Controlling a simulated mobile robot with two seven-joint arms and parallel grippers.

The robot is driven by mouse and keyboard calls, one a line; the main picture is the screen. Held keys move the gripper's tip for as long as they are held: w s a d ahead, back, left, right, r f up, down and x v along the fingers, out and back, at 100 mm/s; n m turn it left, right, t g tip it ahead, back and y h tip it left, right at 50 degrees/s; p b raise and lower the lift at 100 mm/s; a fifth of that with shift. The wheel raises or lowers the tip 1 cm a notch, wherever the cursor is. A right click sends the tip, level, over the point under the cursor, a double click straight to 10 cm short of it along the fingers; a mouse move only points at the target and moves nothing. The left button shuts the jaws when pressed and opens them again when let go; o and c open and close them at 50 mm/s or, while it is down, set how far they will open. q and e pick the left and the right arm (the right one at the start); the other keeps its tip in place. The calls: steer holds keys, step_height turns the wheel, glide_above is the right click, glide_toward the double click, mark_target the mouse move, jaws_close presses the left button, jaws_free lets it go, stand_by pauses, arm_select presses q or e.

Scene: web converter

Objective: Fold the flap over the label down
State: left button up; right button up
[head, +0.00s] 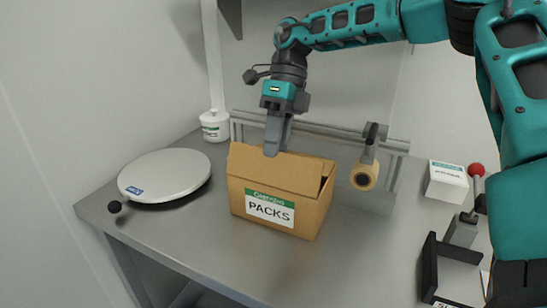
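The cardboard box (317,213) stands on the bench near the middle, with a green and white label (270,208) reading PACKS on its front side. The flap over the label (262,177) rises from the box's front top edge and stands up at a slant, hiding most of the inside. A side flap shows at the box's right end. My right gripper (272,154) points down at the flap's upper edge, its fingertips overlapping that edge in the picture. Its fingers look together, with nothing between them. I cannot tell if it touches the flap. My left gripper is not in view.
A round grey plate (165,174) with a black knob lies left of the box. A white tub (215,125) and a metal rail (310,128) stand behind. A tape roll (364,175), white carton (447,181) and red-knobbed lever (475,170) are right. Bench front is clear.

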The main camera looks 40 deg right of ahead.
mark_target(271, 168)
steer(key=shift+x, duration=1.6)
jaws_close()
